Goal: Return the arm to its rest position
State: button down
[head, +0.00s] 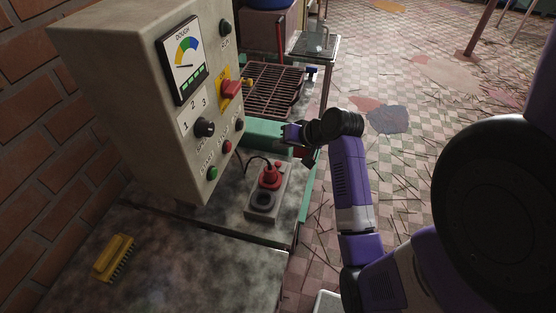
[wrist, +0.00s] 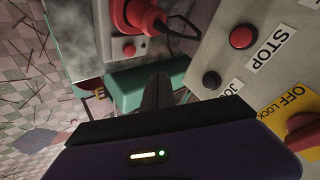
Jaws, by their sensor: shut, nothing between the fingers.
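My arm reaches in from the lower right in the head view, bent at the wrist, with my gripper (head: 288,133) in front of the control box (head: 130,75). In the wrist view the fingers of my gripper (wrist: 159,84) are together with nothing between them. They point toward the green machine part (wrist: 130,88). The panel with the STOP button (wrist: 242,37) is to their right, apart from them. In the head view the green part (head: 265,132) is partly hidden behind my gripper.
A red plug-like piece (head: 269,177) with a black cable sits on a grey box (head: 264,203) below my gripper. A yellow brush (head: 114,258) lies on the worktop (head: 200,275). A brown rack (head: 272,88) stands behind. The tiled floor (head: 420,190) at right is strewn with sticks.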

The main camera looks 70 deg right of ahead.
dwell(0.4)
jog(key=shift+w+d+r, duration=0.1)
jog(key=shift+d+r, duration=0.1)
jog(key=shift+d, duration=0.1)
jog(key=d+r+t+h, duration=0.1)
jog(key=d+r+h, duration=0.3)
jog(key=r+h, duration=0.1)
jog(key=s+a+r+n+t, duration=0.1)
jog(key=s+a+n+t, duration=0.15)
jog(key=a, duration=1.05)
jog(key=s+a+r+n+t, duration=0.1)
jog(key=a+r+n+t, duration=0.15)
jog(key=a, duration=1.05)
jog(key=s+a+f+n+y, duration=0.1)
jog(key=s+a+n+y, duration=0.3)
jog(key=s+a, duration=0.2)
jog(key=s+a+f+n+y+b, duration=0.1)
jog(key=s+a+n+y, duration=0.3)
jog(key=a, duration=0.7)
jog(key=s, duration=0.2)
jog(key=shift+s+a, duration=0.15)
jog(key=shift+s, duration=0.15)
